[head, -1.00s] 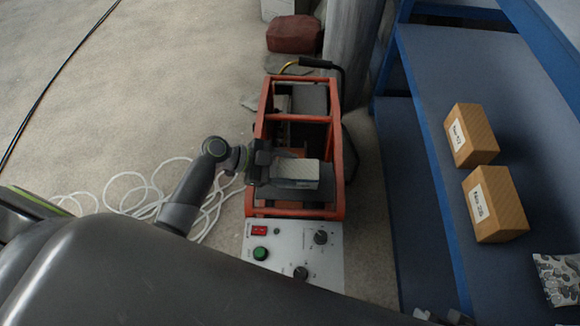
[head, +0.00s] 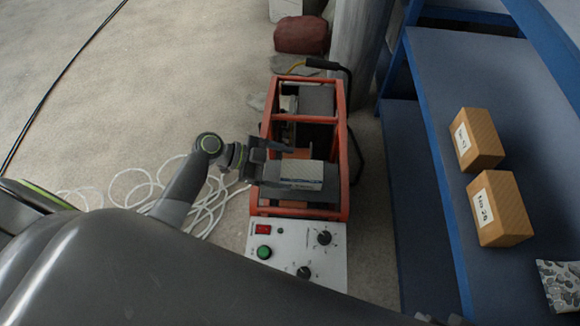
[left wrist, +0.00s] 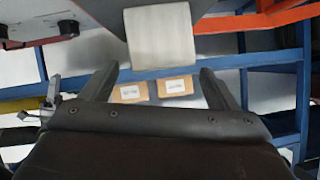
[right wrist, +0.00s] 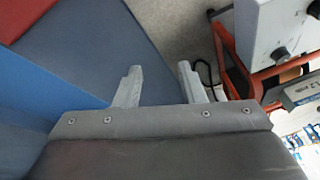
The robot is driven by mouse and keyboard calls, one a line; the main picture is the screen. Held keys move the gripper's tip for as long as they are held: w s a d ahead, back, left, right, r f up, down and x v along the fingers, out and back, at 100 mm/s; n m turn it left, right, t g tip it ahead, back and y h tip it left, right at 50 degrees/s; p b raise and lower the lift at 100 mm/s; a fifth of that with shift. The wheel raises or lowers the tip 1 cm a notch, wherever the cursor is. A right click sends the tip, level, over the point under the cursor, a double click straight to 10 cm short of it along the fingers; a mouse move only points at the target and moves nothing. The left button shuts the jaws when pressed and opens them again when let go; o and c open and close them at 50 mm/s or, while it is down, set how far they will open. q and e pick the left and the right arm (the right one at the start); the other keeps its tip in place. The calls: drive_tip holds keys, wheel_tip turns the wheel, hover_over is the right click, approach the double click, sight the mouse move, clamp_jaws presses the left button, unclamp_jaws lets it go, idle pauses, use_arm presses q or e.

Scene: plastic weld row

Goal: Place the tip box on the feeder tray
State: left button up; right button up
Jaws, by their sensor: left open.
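The tip box (head: 302,172), a small pale box with a printed side, rests on the dark feeder tray (head: 305,197) inside the orange-framed machine. My left gripper (head: 283,167) is open just left of the box, its two fingers spread apart. In the left wrist view the pale box (left wrist: 160,35) is ahead of the open left gripper (left wrist: 158,76), beyond the fingertips. My right gripper (right wrist: 158,70) has its fingers apart with nothing between them, away from the tip box.
A control panel (head: 290,250) with a green button and knobs is at the machine's near end. Orange frame bars (head: 341,165) surround the tray. Two cardboard boxes (head: 478,140) (head: 500,208) stand on the blue shelf (head: 440,80) at right. White cable (head: 125,188) lies on the floor.

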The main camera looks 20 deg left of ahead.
use_arm(q)
drive_tip(key=v, duration=0.9)
drive_tip(key=shift+p, duration=0.3)
use_arm(e)
drive_tip(key=shift+s+d+f, duration=0.1)
drive_tip(key=shift+d+f, duration=0.1)
drive_tip(key=shift+f, duration=0.25)
use_arm(q)
drive_tip(key=shift+a+r, duration=0.1)
drive_tip(key=shift+a, duration=0.05)
